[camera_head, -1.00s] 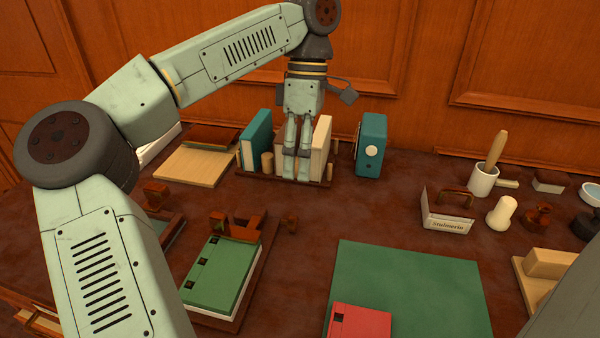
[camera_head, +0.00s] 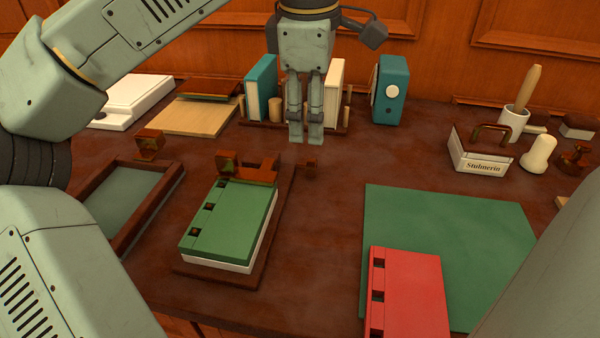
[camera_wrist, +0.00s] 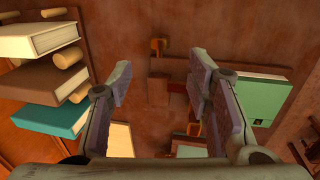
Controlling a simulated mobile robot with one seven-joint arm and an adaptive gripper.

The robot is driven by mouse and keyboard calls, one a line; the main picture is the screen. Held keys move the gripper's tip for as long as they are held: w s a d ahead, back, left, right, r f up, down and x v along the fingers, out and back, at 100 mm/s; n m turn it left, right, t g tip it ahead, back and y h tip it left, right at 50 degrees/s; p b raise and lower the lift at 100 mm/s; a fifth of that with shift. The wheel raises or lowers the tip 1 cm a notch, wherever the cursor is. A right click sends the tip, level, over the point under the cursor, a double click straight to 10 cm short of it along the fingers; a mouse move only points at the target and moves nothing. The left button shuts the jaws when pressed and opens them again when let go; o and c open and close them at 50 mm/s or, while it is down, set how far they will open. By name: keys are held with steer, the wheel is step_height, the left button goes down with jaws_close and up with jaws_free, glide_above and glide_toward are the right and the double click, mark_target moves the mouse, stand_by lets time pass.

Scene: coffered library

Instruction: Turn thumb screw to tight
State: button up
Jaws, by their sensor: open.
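In the wrist view the knob (camera_wrist: 157,46) shows brassy, ahead of the gap between my fingers. The clamp is at the far end of a wooden board (camera_head: 262,262) that carries a green book (camera_head: 226,220). I cannot tell how tight the screw is.
A book rack (camera_head: 262,84) stands close behind my gripper, with a teal box (camera_head: 390,90) to its right. A brown-framed tray (camera_head: 125,205) lies left of the board. A green mat (camera_head: 450,230) with a red book (camera_head: 408,295) lies to the right. Bare desk separates them.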

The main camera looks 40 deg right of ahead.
mark_target(312, 161)
steer(key=f, duration=0.3)
steer(key=d+f, duration=0.1)
steer(key=f, duration=0.2)
steer(key=w+f, duration=0.1)
steer(key=f, duration=0.3)
steer(key=shift+d, duration=0.3)
steer(key=c, duration=1.1)
